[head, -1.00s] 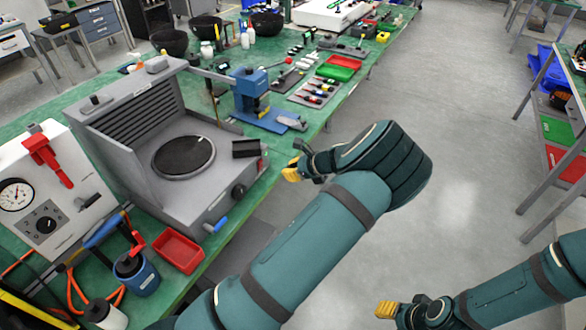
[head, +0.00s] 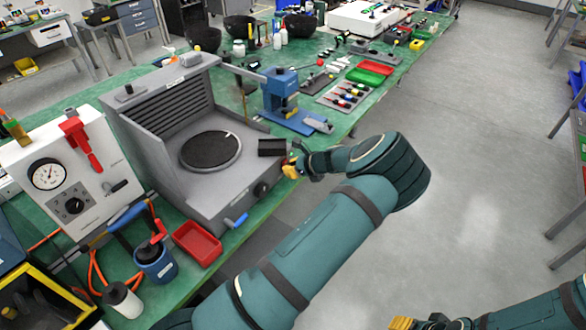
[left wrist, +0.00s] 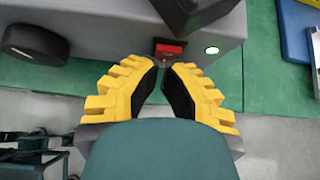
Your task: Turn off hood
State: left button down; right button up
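The grey hood (head: 140,135) stands on the green bench, with a slatted back and a round dark plate. Its front right corner carries a red switch, seen in the left wrist view (left wrist: 168,48), beside a pale greenish-white indicator light (left wrist: 212,50). My left gripper (head: 292,168) is at that corner. In the left wrist view its yellow fingers (left wrist: 162,70) converge toward the switch, with a narrow gap and nothing between them. Whether the tips touch the switch I cannot tell. My right gripper (head: 404,323) is partly cut off at the bottom edge.
A blue press (head: 283,95) stands behind to the right. The floor aisle is clear.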

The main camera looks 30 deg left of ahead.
pick_arm(q)
jog(key=a+r+h+p, duration=0.1)
jog(key=p, duration=0.2)
jog(key=shift+a+h, duration=0.1)
jog(key=shift+h, duration=0.2)
jog(key=shift+f, duration=0.3)
jog(key=shift+b, duration=0.3)
jog(key=shift+r+p, duration=0.65)
jog(key=shift+r, duration=0.15)
